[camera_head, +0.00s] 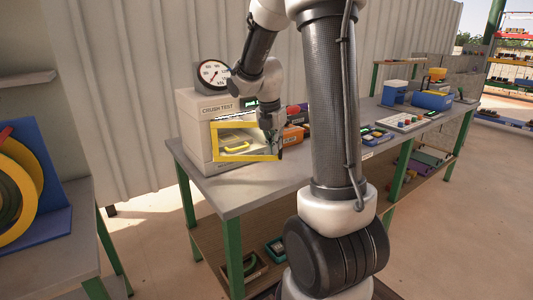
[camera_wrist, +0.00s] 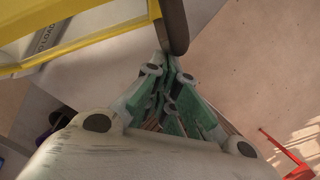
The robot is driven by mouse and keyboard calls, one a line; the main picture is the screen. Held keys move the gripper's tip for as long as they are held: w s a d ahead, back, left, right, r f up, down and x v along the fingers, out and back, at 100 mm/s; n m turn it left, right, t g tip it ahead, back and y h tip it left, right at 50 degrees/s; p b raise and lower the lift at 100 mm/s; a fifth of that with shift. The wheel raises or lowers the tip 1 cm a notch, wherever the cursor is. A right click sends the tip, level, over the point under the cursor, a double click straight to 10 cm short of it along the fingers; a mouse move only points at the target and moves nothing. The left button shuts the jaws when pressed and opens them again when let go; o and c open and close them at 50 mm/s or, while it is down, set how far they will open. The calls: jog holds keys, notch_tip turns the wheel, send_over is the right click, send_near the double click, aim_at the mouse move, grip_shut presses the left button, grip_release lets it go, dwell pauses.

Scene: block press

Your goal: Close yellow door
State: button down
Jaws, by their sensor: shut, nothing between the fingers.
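The press, a beige box marked "CRUSH TEST" (camera_head: 196,130), stands on the near end of the workbench. Its yellow door (camera_head: 214,142) is a yellow frame around a see-through pane. The door seems to stand ajar, its right edge out past the press front. A yellow curved piece (camera_head: 237,148) shows through the pane. My gripper (camera_head: 272,140) is shut and empty at the door's right edge. In the wrist view, the door's yellow frame (camera_wrist: 100,38) fills the upper left. My fingertips (camera_wrist: 170,55) are close to a dark rounded bar (camera_wrist: 174,22) beside it; contact is unclear.
A round gauge (camera_head: 213,74) sits on top of the press. An orange object (camera_head: 292,135) is just right of my gripper. A button panel (camera_head: 408,121) and blue bins (camera_head: 432,100) are farther along the bench. A grey bench top (camera_head: 225,190) lies bare in front.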

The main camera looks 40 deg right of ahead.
jog(key=w+d+n, duration=0.2)
jog(key=w+d, duration=0.5)
jog(key=w, duration=0.4)
jog(key=shift+r, duration=0.1)
dwell(0.4)
